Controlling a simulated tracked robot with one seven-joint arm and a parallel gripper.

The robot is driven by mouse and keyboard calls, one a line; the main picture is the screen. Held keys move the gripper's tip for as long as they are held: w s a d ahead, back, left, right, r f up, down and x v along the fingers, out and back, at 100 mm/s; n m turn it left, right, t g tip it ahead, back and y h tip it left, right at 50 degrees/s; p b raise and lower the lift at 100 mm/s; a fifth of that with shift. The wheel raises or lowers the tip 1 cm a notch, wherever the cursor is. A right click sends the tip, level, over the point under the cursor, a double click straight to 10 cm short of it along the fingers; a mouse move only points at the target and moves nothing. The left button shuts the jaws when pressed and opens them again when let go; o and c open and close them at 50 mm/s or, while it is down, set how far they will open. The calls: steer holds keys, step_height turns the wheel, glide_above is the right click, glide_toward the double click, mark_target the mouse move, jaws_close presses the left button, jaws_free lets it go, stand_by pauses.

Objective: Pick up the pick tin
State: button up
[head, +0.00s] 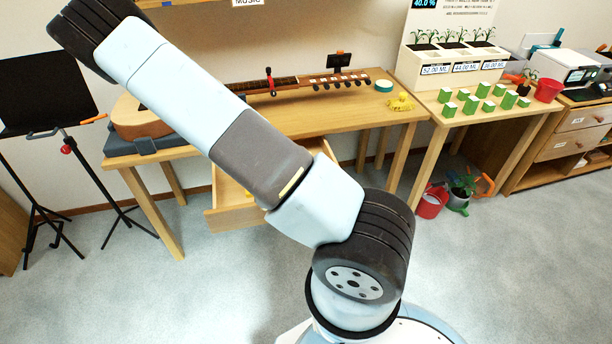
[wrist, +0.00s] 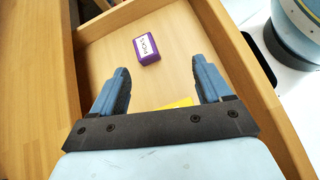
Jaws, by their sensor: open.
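The pick tin (wrist: 148,49) is a small purple box with a white label on top. In the wrist view it lies on the floor of an open wooden drawer (wrist: 97,60), towards the drawer's far end. My gripper (wrist: 162,84) is open and empty over the drawer, its two blue fingers pointing towards the tin. The tin lies beyond the fingertips, about midway between them, and nothing touches it. In the head view the drawer (head: 230,219) stands pulled out from the table, partly behind my arm; the tin and my gripper do not show there.
A yellow item (wrist: 175,104) lies in the drawer, mostly hidden behind my gripper's crossbar. The drawer walls close in around the fingers. On the table (head: 330,116) above lies a guitar (head: 300,82). A black music stand (head: 45,95) is at the left.

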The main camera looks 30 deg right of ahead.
steer(key=f+n+h, duration=0.1)
steer(key=f, duration=0.1)
steer(key=w+d+f+n+h, duration=0.1)
steer(key=d+f+n+h, duration=0.1)
steer(key=f, duration=0.1)
steer(key=shift+w+f+t, duration=0.15)
steer(key=shift+f+t, duration=0.2)
steer(key=shift+t, duration=0.05)
steer(key=x, duration=1.4)
steer(key=shift+w+d+r, duration=0.1)
steer(key=shift+w+r, duration=0.1)
steer(key=shift+c, duration=0.2)
steer(key=c, duration=1)
steer(key=shift+r, duration=0.1)
